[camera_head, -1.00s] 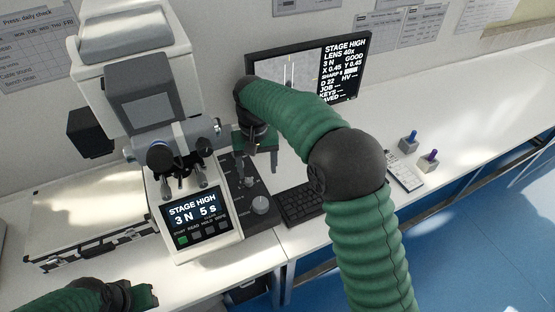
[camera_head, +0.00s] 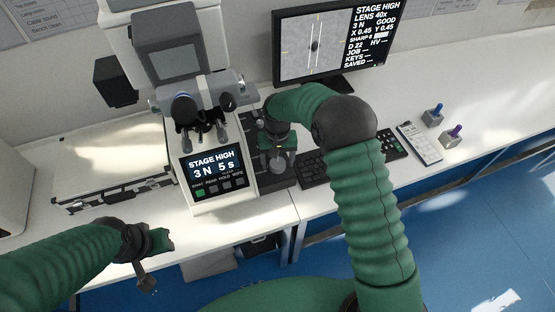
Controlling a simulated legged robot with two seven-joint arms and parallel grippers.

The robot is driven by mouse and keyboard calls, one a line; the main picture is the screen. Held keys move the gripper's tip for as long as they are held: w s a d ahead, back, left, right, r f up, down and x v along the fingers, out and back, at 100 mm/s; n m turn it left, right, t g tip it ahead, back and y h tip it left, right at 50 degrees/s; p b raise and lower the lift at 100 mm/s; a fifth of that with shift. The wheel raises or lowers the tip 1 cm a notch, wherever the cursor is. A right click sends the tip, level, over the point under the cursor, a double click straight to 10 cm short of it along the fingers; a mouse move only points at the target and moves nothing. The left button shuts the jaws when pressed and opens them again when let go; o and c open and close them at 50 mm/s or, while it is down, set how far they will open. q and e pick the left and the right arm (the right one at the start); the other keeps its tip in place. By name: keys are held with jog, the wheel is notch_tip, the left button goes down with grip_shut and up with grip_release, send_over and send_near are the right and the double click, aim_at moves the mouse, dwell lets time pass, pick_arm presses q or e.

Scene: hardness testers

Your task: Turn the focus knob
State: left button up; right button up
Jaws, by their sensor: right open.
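The hardness tester (camera_head: 215,135) stands at the back left, with a lit panel (camera_head: 212,165) reading "STAGE HIGH, 3 N 5 s". A dark control box (camera_head: 284,183) stands against its right side. A pale round knob (camera_head: 277,166) on this box shows at my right gripper (camera_head: 279,155). The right gripper is open and points down over the knob; I cannot tell whether it touches it. The gripper and arm hide part of the box. My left gripper (camera_head: 150,255) hangs near the front edge of the bench, away from the tester; its jaw state is unclear.
A monitor (camera_head: 337,43) stands behind, showing an indent picture and readings. A keyboard (camera_head: 314,168) lies right of the control box. A flat case (camera_head: 115,175) lies left of the tester.

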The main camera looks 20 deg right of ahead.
aim_at(278, 163)
jog(key=c, duration=1.4)
jog(key=shift+o, duration=0.2)
jog(key=shift+r+n+p, duration=0.15)
jog(key=shift+n+p, duration=0.25)
jog(key=shift+n, duration=0.5)
jog(key=n, duration=0.2)
jog(key=shift+n, duration=0.4)
jog(key=o, duration=1.4)
jog(key=shift+c, duration=0.2)
notch_tip(278, 163, up, 17)
jog(key=shift+f+b, duration=0.2)
jog(key=shift+b, duration=0.15)
